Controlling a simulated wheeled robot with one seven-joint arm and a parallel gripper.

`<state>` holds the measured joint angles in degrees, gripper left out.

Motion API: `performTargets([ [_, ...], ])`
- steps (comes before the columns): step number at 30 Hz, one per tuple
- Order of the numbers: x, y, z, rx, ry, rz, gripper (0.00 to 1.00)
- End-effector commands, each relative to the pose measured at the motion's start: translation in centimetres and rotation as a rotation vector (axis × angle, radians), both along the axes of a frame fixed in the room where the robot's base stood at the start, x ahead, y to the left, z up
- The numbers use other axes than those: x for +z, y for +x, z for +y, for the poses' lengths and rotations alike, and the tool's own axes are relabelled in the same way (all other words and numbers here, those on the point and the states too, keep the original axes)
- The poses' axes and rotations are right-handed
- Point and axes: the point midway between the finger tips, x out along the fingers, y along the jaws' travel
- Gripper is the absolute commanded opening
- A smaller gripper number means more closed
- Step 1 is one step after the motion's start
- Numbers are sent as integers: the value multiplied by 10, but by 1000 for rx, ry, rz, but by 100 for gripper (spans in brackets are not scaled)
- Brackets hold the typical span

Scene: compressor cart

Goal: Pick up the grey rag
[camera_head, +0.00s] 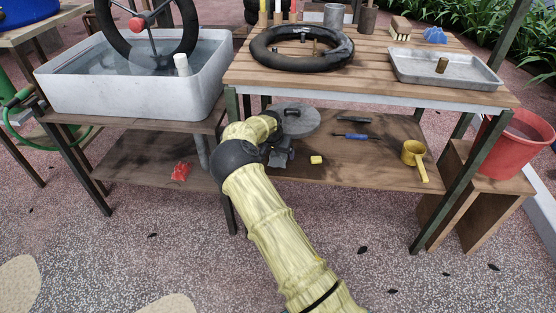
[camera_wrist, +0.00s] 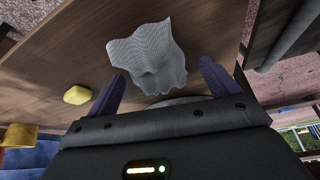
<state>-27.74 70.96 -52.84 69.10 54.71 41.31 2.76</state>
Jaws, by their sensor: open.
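The grey rag (camera_wrist: 148,55) lies crumpled on the wooden lower shelf, with a finely ribbed surface. In the wrist view it sits just ahead of my gripper (camera_wrist: 162,72), spanning much of the gap between the two dark purple fingers. The fingers are apart and nothing is held between them. I cannot tell how far the rag is below the fingertips. Its near edge is close to the gripper body. In the head view my yellow arm reaches under the workbench top, and the rag is hard to make out among the grey parts by its end.
A yellow block (camera_wrist: 77,95) lies beside the rag; it also shows in the head view (camera_head: 316,160). A blue-handled screwdriver (camera_head: 352,136) and yellow ladle (camera_head: 414,158) are farther right. The bench top (camera_head: 375,75) is overhead; a leg (camera_head: 232,113) stands left.

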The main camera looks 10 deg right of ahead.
Motion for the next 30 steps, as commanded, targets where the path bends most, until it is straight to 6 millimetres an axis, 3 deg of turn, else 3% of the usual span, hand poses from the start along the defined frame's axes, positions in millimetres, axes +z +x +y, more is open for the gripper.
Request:
performTargets([
  [17, -2, 1, 0, 1, 0, -1, 87],
  [25, -2, 1, 0, 0, 0, -1, 36],
  [30, -2, 1, -1, -1, 0, -1, 35],
])
